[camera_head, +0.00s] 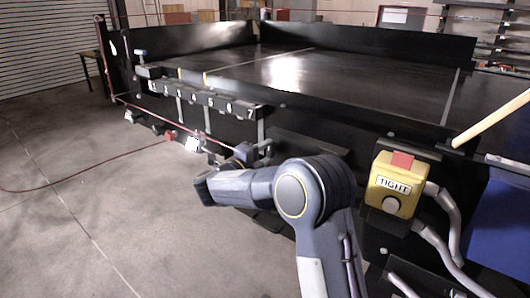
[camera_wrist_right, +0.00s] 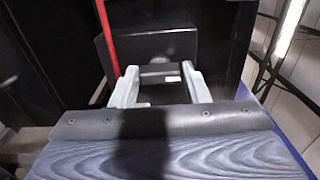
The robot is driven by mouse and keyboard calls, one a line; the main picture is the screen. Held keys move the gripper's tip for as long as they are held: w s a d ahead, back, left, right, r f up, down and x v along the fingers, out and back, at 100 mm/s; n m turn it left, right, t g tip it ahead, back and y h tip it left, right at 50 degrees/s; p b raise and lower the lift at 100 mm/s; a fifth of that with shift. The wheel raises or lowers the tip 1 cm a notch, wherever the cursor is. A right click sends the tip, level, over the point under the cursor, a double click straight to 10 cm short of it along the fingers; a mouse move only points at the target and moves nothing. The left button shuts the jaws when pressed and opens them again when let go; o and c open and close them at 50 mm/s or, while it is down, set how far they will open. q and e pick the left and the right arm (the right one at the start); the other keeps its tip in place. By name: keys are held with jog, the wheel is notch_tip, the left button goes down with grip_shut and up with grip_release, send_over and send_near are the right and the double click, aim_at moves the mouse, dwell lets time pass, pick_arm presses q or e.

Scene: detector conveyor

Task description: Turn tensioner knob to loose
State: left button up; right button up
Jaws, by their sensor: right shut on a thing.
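In the right wrist view, my right gripper (camera_wrist_right: 160,70) has its two pale fingers on either side of a black block-like knob (camera_wrist_right: 158,77) with a small white label. The gripper is shut on it. A larger dark housing (camera_wrist_right: 118,48) stands behind the knob. In the head view my right arm reaches left along the conveyor's side, low beneath the numbered strip; the fingertips and the knob's setting cannot be made out there. A yellow box (camera_head: 391,188) with a "TIGHT" label, a red top and a round grey button is to the right of my arm. My left gripper is not in view.
The black conveyor bed (camera_head: 330,75) has raised side walls. A numbered strip (camera_head: 205,98) runs along its near side. A red cord (camera_head: 150,115) stretches below it. A pale wooden handle (camera_head: 495,118) and a blue panel (camera_head: 500,225) are at right. The left floor (camera_head: 80,220) is mostly clear.

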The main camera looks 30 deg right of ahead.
dwell(0.4)
jog(key=o, duration=1)
jog(key=b+v, duration=0.1)
jog(key=v, duration=0.7)
jog(key=shift+d, duration=0.1)
